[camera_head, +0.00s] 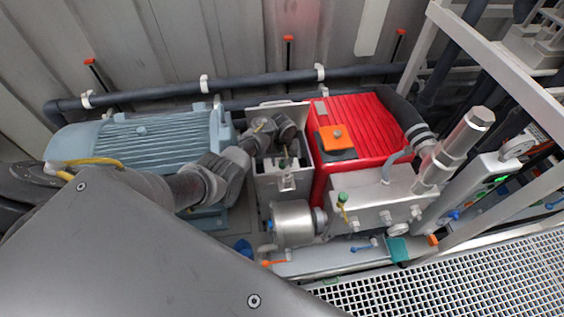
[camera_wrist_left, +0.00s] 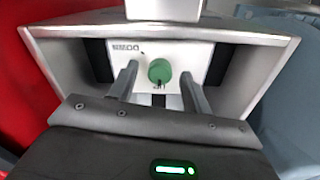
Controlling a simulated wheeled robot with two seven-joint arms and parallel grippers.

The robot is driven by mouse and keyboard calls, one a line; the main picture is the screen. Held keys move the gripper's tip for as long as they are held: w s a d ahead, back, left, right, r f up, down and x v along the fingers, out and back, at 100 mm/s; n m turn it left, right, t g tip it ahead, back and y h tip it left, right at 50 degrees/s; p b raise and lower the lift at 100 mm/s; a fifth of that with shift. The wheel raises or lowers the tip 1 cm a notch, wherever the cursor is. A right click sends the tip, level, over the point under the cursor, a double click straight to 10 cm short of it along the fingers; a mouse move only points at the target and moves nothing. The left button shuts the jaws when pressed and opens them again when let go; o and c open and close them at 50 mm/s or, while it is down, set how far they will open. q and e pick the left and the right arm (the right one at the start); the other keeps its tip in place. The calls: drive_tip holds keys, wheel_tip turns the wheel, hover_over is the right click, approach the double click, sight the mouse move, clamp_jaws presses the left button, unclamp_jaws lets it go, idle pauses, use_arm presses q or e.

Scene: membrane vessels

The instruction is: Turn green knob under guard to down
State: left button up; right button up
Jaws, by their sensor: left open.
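The green knob (camera_wrist_left: 159,71) sits on a white plate (camera_wrist_left: 202,58) with dark lettering, inside a grey metal guard (camera_wrist_left: 255,45). In the left wrist view a small dark mark shows just below the knob. My left gripper (camera_wrist_left: 158,76) is open, with one finger on each side of the knob and a gap visible on both sides. In the head view my left gripper (camera_head: 284,150) reaches down into the grey guard box (camera_head: 268,185), and the knob is hard to make out there. My right gripper is not in view.
A red ribbed housing (camera_head: 362,120) stands right of the guard, and a blue-grey motor (camera_head: 150,140) stands left. A steel cylinder (camera_head: 292,222) and a metal block with fittings (camera_head: 372,200) are in front. A dark pipe (camera_head: 245,80) runs behind. Floor grating (camera_head: 480,275) lies at lower right.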

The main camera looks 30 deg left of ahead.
use_arm(q)
drive_tip(key=shift+c, duration=0.3)
drive_tip(key=c, duration=0.9)
drive_tip(key=shift+c, duration=0.2)
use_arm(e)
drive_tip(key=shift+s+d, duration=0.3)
